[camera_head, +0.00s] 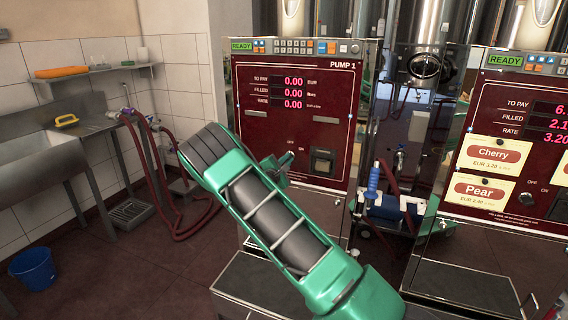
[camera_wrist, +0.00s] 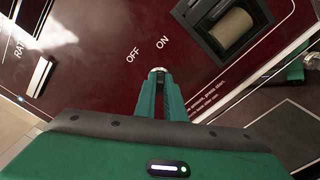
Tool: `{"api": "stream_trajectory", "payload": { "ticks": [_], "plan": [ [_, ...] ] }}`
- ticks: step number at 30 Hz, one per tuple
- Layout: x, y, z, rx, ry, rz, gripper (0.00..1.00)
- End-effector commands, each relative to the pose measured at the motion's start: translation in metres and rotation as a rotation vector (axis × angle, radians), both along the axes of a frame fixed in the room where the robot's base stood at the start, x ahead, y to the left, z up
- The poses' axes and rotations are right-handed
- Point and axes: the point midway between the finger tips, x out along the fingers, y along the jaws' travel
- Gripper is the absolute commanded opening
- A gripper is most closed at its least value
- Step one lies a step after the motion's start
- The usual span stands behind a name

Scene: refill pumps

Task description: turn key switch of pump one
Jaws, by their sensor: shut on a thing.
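Pump one (camera_head: 293,120) is a dark red panel marked "PUMP 1", with red displays reading 0.00. Its key switch (camera_wrist: 158,71) shows in the wrist view as a small round metal piece just below and between the words OFF and ON. My gripper (camera_wrist: 160,82) has its two green fingers close together at this switch, shut on it. The fingers hide most of the key, so its exact angle cannot be told.
A square receipt slot (camera_head: 322,161) sits right of the switch on the panel. A second pump (camera_head: 520,140) with Cherry and Pear labels stands at the right. At the left are a sink (camera_head: 60,140), red hoses (camera_head: 160,200) and a blue bucket (camera_head: 34,268) on the floor.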

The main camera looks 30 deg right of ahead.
Motion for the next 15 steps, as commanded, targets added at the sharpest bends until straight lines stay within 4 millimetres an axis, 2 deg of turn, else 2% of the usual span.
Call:
{"api": "stream_trajectory", "payload": {
  "ticks": [15],
  "plan": [
    [-0.0018, -0.0044, -0.0002, 0.057, -0.075, -0.005, 0.0]
  ]
}}
